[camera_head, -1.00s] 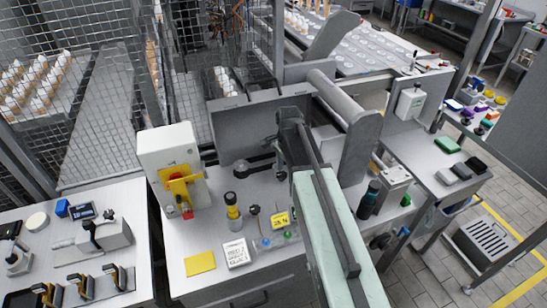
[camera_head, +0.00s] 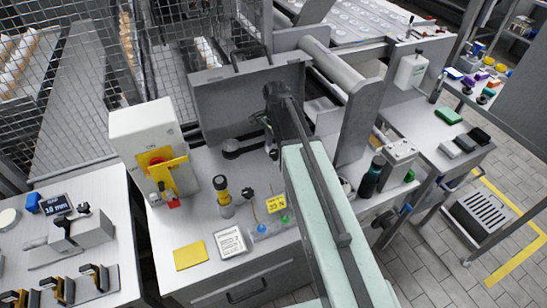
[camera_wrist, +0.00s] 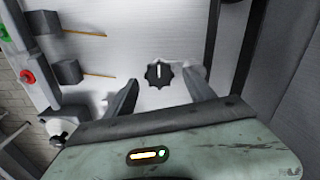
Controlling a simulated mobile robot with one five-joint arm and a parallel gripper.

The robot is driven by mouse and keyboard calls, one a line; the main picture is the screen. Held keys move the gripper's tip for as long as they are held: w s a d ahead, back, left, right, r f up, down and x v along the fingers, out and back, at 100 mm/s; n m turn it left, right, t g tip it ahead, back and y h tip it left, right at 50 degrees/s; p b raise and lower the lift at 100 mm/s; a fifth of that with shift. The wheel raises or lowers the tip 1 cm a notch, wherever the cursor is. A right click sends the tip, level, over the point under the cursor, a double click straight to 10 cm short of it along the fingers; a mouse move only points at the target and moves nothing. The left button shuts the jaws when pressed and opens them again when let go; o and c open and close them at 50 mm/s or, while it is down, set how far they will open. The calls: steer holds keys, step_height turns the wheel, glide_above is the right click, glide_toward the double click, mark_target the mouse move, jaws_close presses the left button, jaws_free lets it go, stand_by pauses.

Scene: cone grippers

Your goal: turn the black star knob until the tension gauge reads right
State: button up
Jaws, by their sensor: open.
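In the wrist view a black star knob (camera_wrist: 159,73) with a white pointer mark sits on a pale metal surface. My gripper (camera_wrist: 162,84) is open, one finger on each side of the knob's near edge, with nothing held; I cannot tell whether either finger touches it. In the head view my gripper (camera_head: 270,122) hangs over the back of the bench, its tips partly hidden by my arm. A small yellow display (camera_head: 276,204), seemingly the tension gauge, reads about 33 N. A dark star-shaped knob (camera_head: 247,191) stands left of it; I cannot tell if it is the same knob.
A white box with a yellow and red switch (camera_head: 157,160) stands at the bench's left. A dark bottle (camera_head: 371,177) stands right of my arm.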

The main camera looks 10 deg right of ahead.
steer(key=shift+f+b, duration=0.35)
steer(key=shift+f, duration=0.6)
steer(key=shift+r, duration=0.1)
steer(key=shift+s, duration=0.1)
steer(key=c, duration=1.3)
steer(key=shift+a, duration=0.2)
jaws_close()
steer(key=shift+c, duration=0.3)
jaws_free()
steer(key=shift+d, duration=0.15)
steer(key=shift+n, duration=0.3)
